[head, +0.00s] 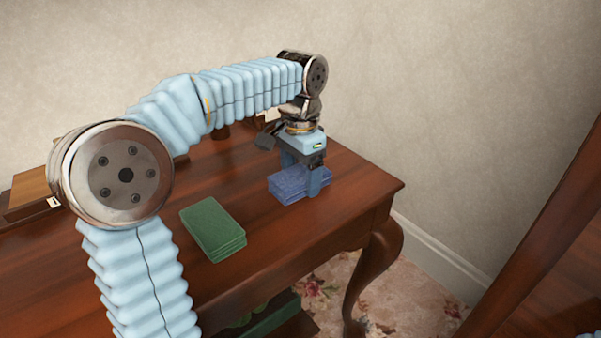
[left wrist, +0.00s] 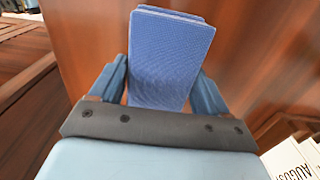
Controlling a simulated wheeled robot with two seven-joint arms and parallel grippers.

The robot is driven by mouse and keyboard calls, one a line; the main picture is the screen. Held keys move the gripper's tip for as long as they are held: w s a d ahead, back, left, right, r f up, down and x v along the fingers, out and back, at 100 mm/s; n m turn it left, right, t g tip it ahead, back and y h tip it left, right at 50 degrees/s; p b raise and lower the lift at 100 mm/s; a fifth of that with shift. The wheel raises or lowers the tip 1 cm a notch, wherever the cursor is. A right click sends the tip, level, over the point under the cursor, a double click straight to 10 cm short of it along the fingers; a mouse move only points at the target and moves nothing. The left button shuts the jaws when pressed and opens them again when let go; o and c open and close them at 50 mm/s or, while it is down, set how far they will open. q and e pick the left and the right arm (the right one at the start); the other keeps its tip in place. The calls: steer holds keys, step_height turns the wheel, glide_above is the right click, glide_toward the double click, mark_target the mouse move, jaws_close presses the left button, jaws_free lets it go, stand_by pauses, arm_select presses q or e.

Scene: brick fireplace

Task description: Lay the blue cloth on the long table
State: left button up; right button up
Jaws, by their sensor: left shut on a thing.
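The blue cloth (head: 289,184) is a folded stack near the right end of the dark wooden table (head: 340,190). My left gripper (head: 304,182) points down over it, with its fingers on either side of the cloth. In the left wrist view the cloth (left wrist: 170,60) sits between the two fingers of the left gripper (left wrist: 165,88), which is shut on it. The cloth is at or very near the tabletop; I cannot tell if it touches. My right gripper is not in view.
A folded green cloth (head: 213,228) lies on the table, nearer and to the left of the blue one. A wooden box (head: 29,190) is at the far left. Another dark wooden piece of furniture (head: 555,270) is at the right, with flowered carpet (head: 375,290) between.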

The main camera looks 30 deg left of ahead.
mark_target(300, 174)
arm_select(q)
steer(key=o, duration=1.1)
step_height(300, 174, up, 12)
